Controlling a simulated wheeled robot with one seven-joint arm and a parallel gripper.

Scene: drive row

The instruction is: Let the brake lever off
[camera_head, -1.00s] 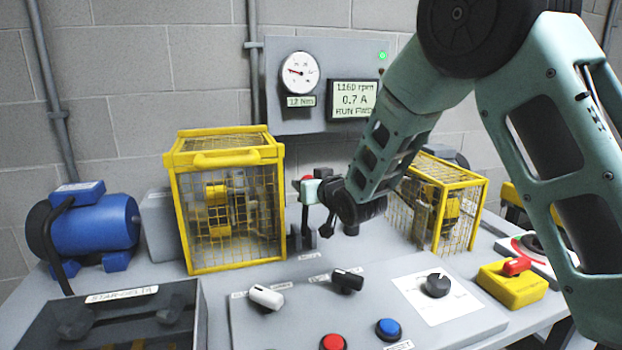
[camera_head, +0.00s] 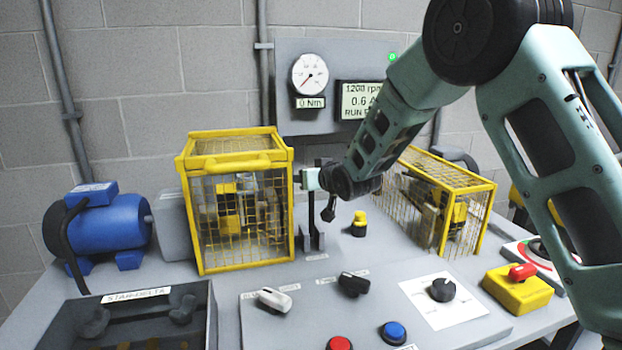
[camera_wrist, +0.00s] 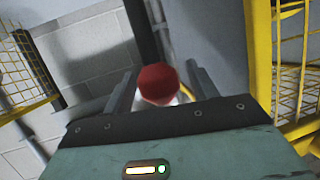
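The brake lever (camera_head: 311,215) is a dark upright bar between the two yellow cages. Its top is hidden behind my gripper (camera_head: 308,179) in the head view. In the wrist view its red knob (camera_wrist: 159,84) sits between the two grey fingers of my gripper (camera_wrist: 160,92). The fingers stand apart on either side of the knob, and I see no clear grip on it. The round torque gauge (camera_head: 310,74) reads low, with 0 Nm (camera_head: 311,103) below it. The display (camera_head: 360,100) shows about 1200 rpm and 0.6 A.
A yellow mesh cage (camera_head: 239,200) stands close left of the lever, another (camera_head: 440,200) to the right. A blue motor (camera_head: 98,225) is at far left. A yellow knob (camera_head: 359,222) stands behind the sloped control panel (camera_head: 300,312), which has switches and buttons.

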